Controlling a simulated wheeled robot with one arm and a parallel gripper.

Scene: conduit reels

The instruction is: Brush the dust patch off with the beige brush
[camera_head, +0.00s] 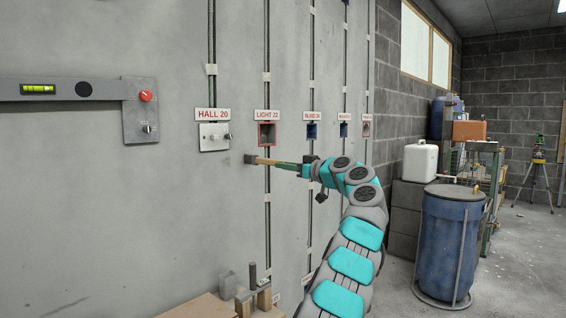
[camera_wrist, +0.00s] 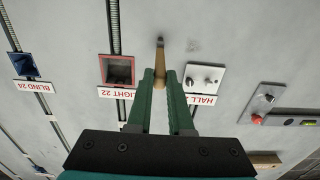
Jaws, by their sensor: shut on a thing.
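My gripper (camera_head: 289,166) is shut on the beige brush (camera_head: 268,161) and holds it out level toward the grey wall. In the wrist view, the green fingers of my gripper (camera_wrist: 160,76) grip the brush (camera_wrist: 160,57) from both sides. The brush's dark head points at the wall; I cannot tell if it touches. A faint grey smudge, which looks like the dust patch (camera_wrist: 193,45), shows on the wall just right of the brush head in the wrist view. In the head view I cannot make the patch out clearly.
The HALL 20 switch plate (camera_head: 214,137) and the LIGHT 22 box (camera_head: 267,134) sit on the wall close above the brush. Vertical conduits run down the wall. A level (camera_head: 60,89) is at the left; a blue barrel (camera_head: 449,242) stands at the right.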

